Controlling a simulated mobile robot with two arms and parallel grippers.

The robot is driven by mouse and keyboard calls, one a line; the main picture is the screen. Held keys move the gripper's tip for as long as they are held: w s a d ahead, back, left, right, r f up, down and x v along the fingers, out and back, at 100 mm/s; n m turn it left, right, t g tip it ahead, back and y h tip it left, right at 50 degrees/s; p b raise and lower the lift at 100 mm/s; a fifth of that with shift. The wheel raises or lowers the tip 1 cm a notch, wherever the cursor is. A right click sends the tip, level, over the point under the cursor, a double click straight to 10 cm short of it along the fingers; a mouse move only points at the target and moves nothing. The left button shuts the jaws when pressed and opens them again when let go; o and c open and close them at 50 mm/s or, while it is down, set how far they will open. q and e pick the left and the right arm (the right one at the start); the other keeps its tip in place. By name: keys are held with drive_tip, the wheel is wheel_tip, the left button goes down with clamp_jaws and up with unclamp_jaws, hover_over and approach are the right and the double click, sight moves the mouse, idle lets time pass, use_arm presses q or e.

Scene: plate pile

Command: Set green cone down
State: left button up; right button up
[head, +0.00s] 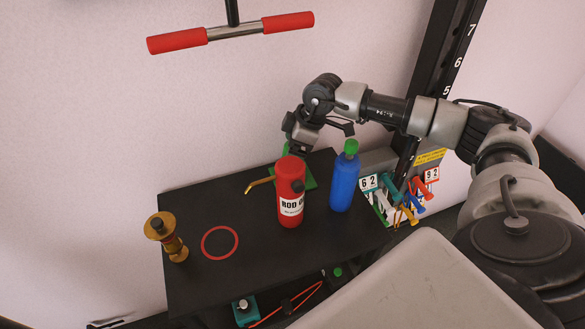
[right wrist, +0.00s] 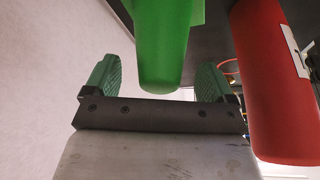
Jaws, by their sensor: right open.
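The green cone (right wrist: 165,40) sits between the two green-padded fingers of my right gripper (right wrist: 158,82), with a gap to each pad. The gripper is open around the cone. In the head view, the cone's green base (head: 311,181) rests on the black table, partly hidden behind the red bottle. My right gripper (head: 297,148) is over it, near the back edge of the table; the cone's upper part is mostly hidden there. My left gripper is in neither view.
The red bottle (head: 291,192) stands close in front of the cone and beside the gripper in the wrist view (right wrist: 270,90). A blue bottle (head: 344,182) stands to its right. A red ring (head: 236,236) and brass object (head: 174,247) are left. The black table (head: 265,270) is bare in front.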

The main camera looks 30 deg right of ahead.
drive_tip(key=shift+x, duration=0.95)
drive_tip(key=shift+w, duration=0.1)
drive_tip(key=shift+r, duration=0.1)
drive_tip(key=shift+c, duration=0.3)
drive_tip(key=c, duration=1.4)
drive_tip(key=shift+r, duration=0.1)
